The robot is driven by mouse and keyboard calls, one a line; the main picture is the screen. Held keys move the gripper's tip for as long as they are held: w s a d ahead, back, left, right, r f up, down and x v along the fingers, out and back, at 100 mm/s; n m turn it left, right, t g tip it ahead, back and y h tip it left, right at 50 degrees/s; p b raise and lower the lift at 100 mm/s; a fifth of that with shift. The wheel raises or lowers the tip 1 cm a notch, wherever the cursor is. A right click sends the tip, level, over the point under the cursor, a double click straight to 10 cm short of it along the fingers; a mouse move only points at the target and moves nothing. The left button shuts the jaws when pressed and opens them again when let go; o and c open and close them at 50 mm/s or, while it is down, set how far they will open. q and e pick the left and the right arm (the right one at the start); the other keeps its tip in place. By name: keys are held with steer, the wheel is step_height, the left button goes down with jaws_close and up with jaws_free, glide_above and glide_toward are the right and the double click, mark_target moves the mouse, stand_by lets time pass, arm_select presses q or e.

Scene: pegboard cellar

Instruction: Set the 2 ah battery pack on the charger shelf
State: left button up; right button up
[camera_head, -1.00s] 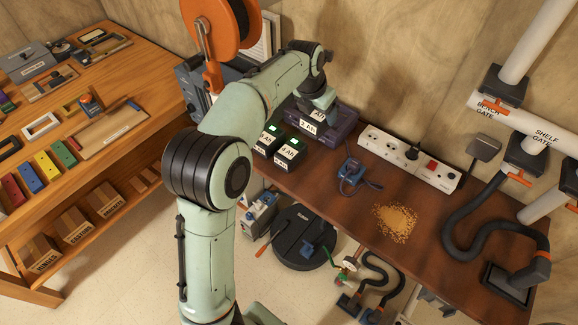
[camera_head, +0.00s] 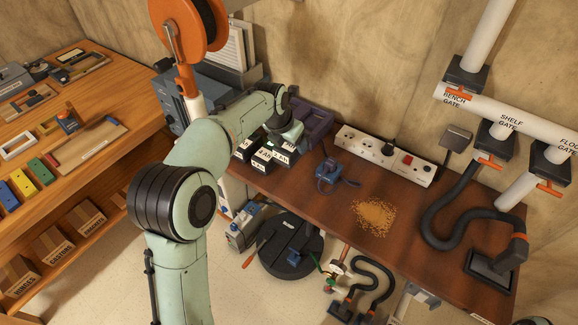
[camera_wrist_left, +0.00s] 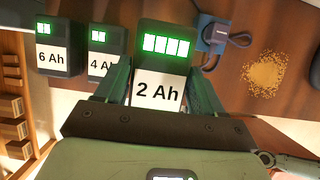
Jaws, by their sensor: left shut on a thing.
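My left gripper (camera_head: 285,146) is shut on the 2 Ah battery pack (camera_head: 282,156), a dark block with a white label. In the left wrist view the 2 Ah pack (camera_wrist_left: 160,75) sits between my two fingers, with green lights lit above its label. The 4 Ah pack (camera_wrist_left: 103,50) and the 6 Ah pack (camera_wrist_left: 57,45) stand beside it in a row. In the head view the row is at the bench's left end, the 4 Ah pack (camera_head: 262,161) nearest the held one. I cannot make out which surface is the charger shelf. My right gripper is not in view.
A dark purple bin (camera_head: 318,120) stands behind the packs. A blue corded device (camera_head: 328,174), a power strip (camera_head: 385,153) and a sawdust pile (camera_head: 374,215) lie to the right on the brown bench (camera_head: 300,195). An orange reel (camera_head: 186,25) hangs at the left.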

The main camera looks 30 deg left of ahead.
mark_target(283, 150)
arm_select(q)
step_height(283, 150, down, 4)
steer(key=shift+w+r, duration=0.1)
steer(key=shift+r, duration=0.05)
steer(key=shift+f+b, duration=0.55)
steer(key=shift+f, duration=2.35)
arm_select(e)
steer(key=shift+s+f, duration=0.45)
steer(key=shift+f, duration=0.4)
arm_select(q)
steer(key=shift+f, duration=0.1)
steer(key=o, duration=0.7)
steer(key=shift+f, duration=0.15)
steer(key=shift+r, duration=0.5)
steer(key=v, duration=1.1)
steer(key=shift+s+r+p, duration=0.2)
steer(key=shift+p, duration=0.15)
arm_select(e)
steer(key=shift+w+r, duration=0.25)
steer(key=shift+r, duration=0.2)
